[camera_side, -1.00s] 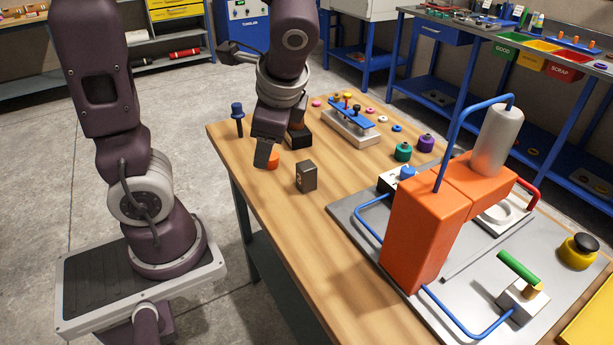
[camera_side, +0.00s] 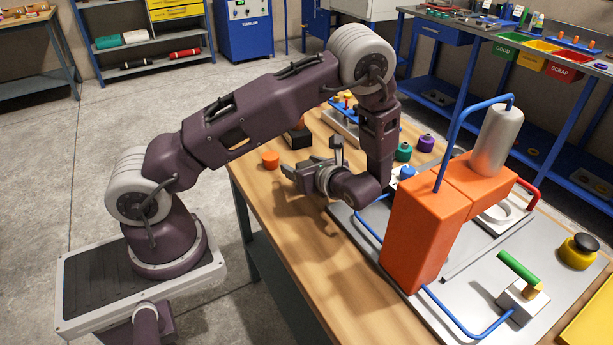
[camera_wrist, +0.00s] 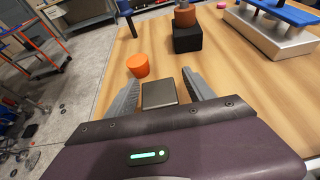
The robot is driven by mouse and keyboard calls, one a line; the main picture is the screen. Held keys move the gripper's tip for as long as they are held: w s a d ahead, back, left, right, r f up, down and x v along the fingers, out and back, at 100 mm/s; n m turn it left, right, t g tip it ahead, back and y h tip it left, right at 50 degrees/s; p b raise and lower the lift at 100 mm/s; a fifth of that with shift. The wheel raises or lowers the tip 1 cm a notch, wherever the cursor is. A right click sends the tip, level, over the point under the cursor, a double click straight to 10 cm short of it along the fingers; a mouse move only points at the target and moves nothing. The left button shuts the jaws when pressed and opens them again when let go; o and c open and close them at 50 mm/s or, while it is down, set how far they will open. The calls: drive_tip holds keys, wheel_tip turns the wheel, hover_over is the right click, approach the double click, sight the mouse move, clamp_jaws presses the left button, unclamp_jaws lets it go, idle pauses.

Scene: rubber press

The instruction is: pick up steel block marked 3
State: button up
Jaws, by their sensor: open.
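The steel block (camera_wrist: 159,94) is a dark grey block on the wooden table, seen in the wrist view. No marking can be read on its visible face. My gripper (camera_wrist: 160,78) is open, with one grey finger to the left and one to the right of the block. I cannot tell whether either finger touches it. In the side view my gripper (camera_side: 300,172) is low over the table and turned sideways. There the block is hidden or cannot be told apart from the fingers.
An orange cylinder (camera_wrist: 138,65) stands just beyond the left finger. A black block (camera_wrist: 187,38) with a brown piece on top stands farther back. A blue-topped metal fixture (camera_wrist: 265,32) is at back right. The orange press (camera_side: 425,235) stands right of my arm. The front-left tabletop is clear.

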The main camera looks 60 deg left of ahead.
drive_tip(key=shift+a+f, duration=0.1)
drive_tip(key=shift+a, duration=0.15)
clamp_jaws()
idle(1.3)
